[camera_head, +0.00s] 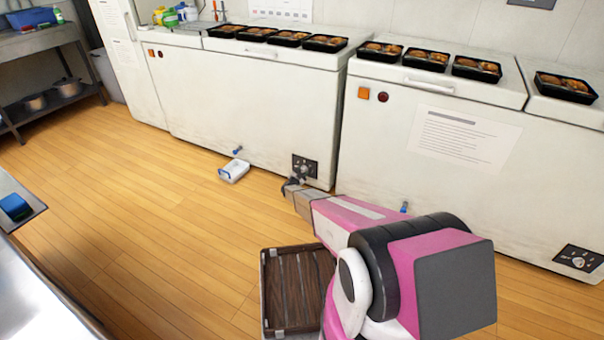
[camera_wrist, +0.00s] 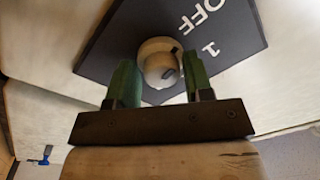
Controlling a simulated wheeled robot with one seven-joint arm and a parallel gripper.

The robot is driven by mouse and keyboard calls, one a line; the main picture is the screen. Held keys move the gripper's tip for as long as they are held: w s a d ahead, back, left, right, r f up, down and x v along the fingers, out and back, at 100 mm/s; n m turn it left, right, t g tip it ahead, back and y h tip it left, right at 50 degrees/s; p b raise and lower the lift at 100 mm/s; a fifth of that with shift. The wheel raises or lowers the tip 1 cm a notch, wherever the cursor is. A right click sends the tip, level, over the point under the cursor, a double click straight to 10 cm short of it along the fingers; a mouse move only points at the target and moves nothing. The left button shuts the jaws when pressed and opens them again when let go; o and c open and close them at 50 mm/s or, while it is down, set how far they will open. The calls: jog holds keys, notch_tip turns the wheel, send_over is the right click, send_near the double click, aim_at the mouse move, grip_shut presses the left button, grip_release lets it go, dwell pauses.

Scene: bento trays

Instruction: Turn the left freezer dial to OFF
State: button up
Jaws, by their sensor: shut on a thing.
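The left freezer (camera_head: 245,100) is a white chest with a black dial panel (camera_head: 311,163) low on its front right. In the wrist view the panel (camera_wrist: 118,52) is tilted and carries a round pale dial (camera_wrist: 157,58) with the white marks "OFF" and "1" beside it. My gripper (camera_wrist: 158,66) has its two green fingers on either side of the dial, shut on it.
The right freezer (camera_head: 385,140) has its own dial panel (camera_head: 578,258). Black bento trays (camera_head: 325,43) line both lids. A dark slatted crate (camera_head: 290,290) is beside my arm. The wooden floor at left is clear.

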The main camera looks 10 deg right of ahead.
jog(key=shift+w+r, duration=0.2)
jog(key=shift+w, duration=0.2)
jog(key=o, duration=0.7)
jog(key=shift+s+f, duration=0.1)
jog(key=shift+s, duration=0.15)
jog(key=v, duration=1)
jog(key=shift+s+a, duration=0.15)
jog(key=shift+a, duration=0.05)
